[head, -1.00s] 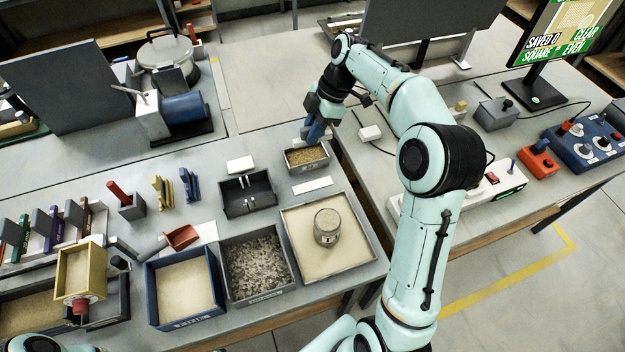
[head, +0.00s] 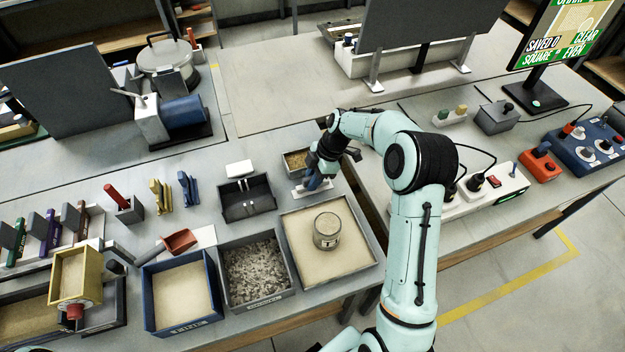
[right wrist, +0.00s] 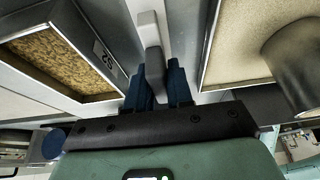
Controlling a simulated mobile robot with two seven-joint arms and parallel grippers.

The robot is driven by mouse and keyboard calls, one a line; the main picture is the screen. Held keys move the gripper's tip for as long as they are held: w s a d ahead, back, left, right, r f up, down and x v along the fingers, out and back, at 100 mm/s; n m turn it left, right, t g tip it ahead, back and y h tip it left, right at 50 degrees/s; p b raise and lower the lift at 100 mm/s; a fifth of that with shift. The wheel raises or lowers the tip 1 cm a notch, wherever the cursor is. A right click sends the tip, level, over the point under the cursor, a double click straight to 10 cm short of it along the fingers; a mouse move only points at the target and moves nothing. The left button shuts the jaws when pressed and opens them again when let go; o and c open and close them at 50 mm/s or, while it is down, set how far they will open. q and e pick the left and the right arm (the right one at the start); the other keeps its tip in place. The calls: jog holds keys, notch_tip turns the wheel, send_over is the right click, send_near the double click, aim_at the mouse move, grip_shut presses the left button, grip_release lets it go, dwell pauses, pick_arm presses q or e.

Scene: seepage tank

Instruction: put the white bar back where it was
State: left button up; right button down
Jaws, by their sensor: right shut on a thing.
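The white bar (right wrist: 148,30) is between the fingers of my right gripper (right wrist: 160,80) in the right wrist view. It reaches out past the fingertips. In the head view my right gripper (head: 314,180) is over a flat white plate (head: 299,191) between the small grain tray and the large sand tray. The gripper and arm hide most of the bar there. I cannot tell whether the bar touches the plate. My left gripper is not in view.
The small grain tray (head: 290,166) is just behind the gripper. The large sand tray (head: 291,250) with a metal cylinder (head: 327,228) is in front. A dark divided tray (head: 262,205) stands to the left. A bench gap lies to the right.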

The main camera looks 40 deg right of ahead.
jog(key=shift+f, duration=0.35)
jog(key=shift+f, duration=0.2)
jog(key=c, duration=1)
grip_release()
jog(key=shift+r, duration=0.1)
jog(key=v, duration=1.2)
jog(key=shift+r, duration=0.15)
